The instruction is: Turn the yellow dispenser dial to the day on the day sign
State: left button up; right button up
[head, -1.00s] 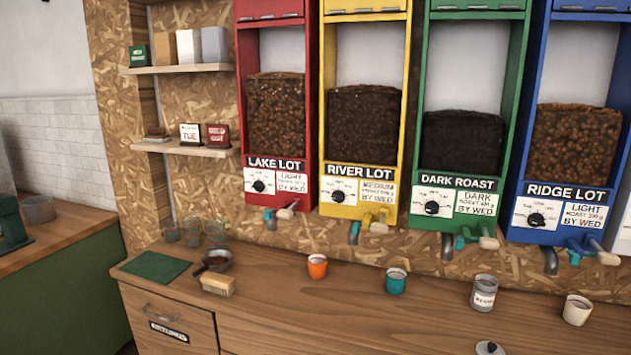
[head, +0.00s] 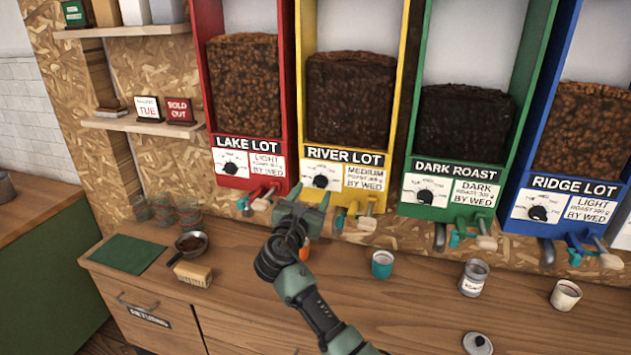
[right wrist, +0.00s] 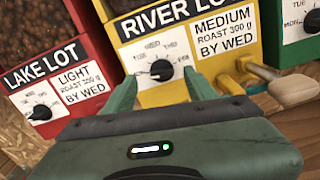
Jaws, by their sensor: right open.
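The yellow dispenser (head: 398,80), labelled RIVER LOT, has a black dial (head: 320,181) on a white plate; the dial also shows in the right wrist view (right wrist: 161,70). The day sign (head: 148,108) stands on the lower shelf and reads TUE. My right gripper (head: 299,195) is below and in front of the yellow dial. In the right wrist view its two fingers (right wrist: 160,92) are apart and empty, with the dial beyond and between them, apparently not touched. My left gripper is not in view.
Red (head: 201,70), green (head: 515,80) and blue (head: 548,90) dispensers stand alongside. A SOLD OUT sign (head: 180,110) is beside the day sign. An orange cup is partly hidden by my arm.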

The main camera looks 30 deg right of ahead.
aim_at(319, 185)
jog(key=x, duration=0.4)
jog(key=shift+w+d+f+p, duration=0.15)
jog(key=shift+d+f+p, duration=0.05)
jog(key=shift+f+p, duration=0.2)
jog(key=shift+w+d, duration=0.1)
jog(key=shift+r, duration=0.1)
jog(key=c, duration=0.3)
grip_shut()
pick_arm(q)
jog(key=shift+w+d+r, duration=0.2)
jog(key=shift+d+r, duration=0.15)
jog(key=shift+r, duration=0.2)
